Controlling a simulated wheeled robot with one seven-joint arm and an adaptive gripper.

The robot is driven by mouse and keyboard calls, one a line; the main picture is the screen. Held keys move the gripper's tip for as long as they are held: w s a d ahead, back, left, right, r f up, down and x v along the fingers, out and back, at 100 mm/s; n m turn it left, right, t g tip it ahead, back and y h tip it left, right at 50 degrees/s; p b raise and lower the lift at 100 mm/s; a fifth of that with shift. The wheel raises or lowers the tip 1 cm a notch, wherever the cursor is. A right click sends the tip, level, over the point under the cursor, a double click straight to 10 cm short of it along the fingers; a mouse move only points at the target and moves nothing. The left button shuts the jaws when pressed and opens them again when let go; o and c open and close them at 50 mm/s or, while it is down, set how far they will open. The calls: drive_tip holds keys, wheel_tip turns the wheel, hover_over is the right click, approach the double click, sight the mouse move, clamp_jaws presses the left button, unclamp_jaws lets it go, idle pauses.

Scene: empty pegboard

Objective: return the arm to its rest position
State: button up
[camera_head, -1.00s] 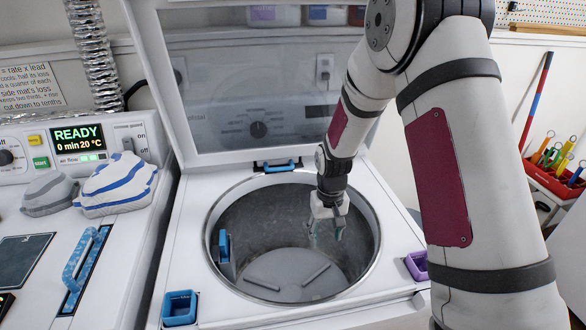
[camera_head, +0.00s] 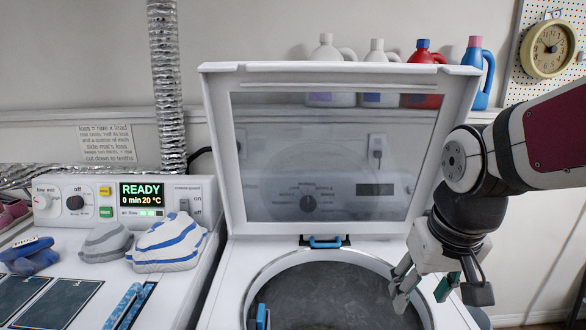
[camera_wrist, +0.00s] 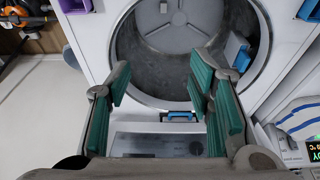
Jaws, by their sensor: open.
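My gripper (camera_head: 425,287) hangs above the right side of the washer's round opening in the head view, at the end of my bent arm. Its fingers are apart with nothing between them. In the wrist view the two green-padded fingers (camera_wrist: 162,110) are spread wide, with the metal drum (camera_wrist: 185,40) beyond them. The drum (camera_head: 330,300) looks empty apart from a blue piece (camera_head: 261,316) on its left wall.
The washer's raised lid (camera_head: 335,150) stands behind the opening, close to my gripper's left. Several bottles (camera_head: 421,74) line the shelf behind. Folded cloths (camera_head: 168,243) lie on the left machine beside its READY panel (camera_head: 147,195). Open wall shows at right.

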drive_tip(key=s+r+t, duration=0.1)
drive_tip(key=s+r, duration=0.2)
drive_tip(key=s, duration=0.8)
drive_tip(key=shift+s+r+t, duration=0.25)
drive_tip(key=shift+s+t, duration=0.05)
drive_tip(key=shift+s, duration=0.1)
idle(1.0)
